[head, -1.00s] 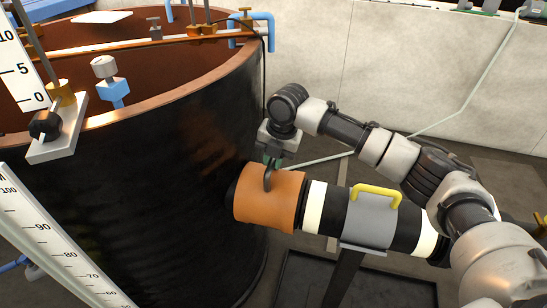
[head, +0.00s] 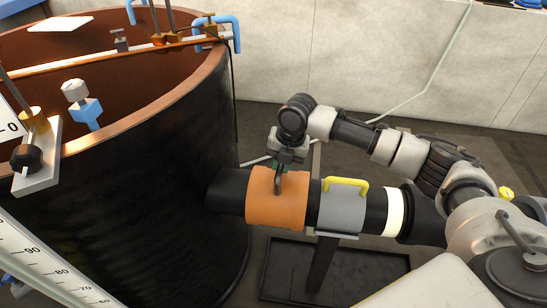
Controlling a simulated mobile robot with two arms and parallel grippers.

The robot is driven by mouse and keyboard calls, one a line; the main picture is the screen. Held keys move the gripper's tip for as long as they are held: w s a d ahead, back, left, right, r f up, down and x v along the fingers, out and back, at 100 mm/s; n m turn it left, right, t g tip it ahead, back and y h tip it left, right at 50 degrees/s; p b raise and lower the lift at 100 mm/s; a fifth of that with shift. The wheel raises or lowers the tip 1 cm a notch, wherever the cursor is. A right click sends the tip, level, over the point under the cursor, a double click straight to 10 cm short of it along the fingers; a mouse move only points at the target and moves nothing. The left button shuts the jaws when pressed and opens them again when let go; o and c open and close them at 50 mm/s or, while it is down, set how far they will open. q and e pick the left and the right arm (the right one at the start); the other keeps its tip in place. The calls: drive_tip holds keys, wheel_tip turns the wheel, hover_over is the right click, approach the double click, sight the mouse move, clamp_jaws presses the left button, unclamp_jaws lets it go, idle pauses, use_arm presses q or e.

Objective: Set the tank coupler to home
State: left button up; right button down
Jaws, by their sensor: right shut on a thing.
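An orange sleeve (head: 263,207), which I take for the tank coupler, sits around a horizontal black pipe (head: 228,191) that comes out of the dark tank. Bare black pipe shows between the sleeve and the tank wall. My right gripper (head: 280,172) comes down from above and is shut on the sleeve's dark handle (head: 278,185); the arm partly hides the grip. A grey sleeve (head: 342,212) with a yellow handle (head: 346,184) is on the same pipe to the right, with a narrow black gap between the two. A white band (head: 394,212) shows right of it. My left gripper is out of view.
The big round tank (head: 150,185) with a copper-coloured rim fills the left. A dark support post (head: 321,265) stands under the pipe in a dark floor tray (head: 277,270). White scales (head: 55,268) stand at the lower left. A pale wall (head: 340,60) is behind.

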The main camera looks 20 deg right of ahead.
drive_tip(key=shift+s+d+f, duration=0.1)
drive_tip(key=shift+d, duration=0.05)
drive_tip(key=c, duration=1.1)
unclamp_jaws()
drive_tip(key=shift+s+d, duration=0.15)
drive_tip(key=shift+d, duration=0.05)
drive_tip(key=shift+o, duration=0.2)
drive_tip(key=shift+a, duration=0.1)
drive_tip(key=shift+r, duration=0.4)
wheel_tip(320, 180, up, 10)
drive_tip(key=s+d, duration=0.1)
drive_tip(key=d, duration=0.1)
drive_tip(key=shift+a, duration=0.1)
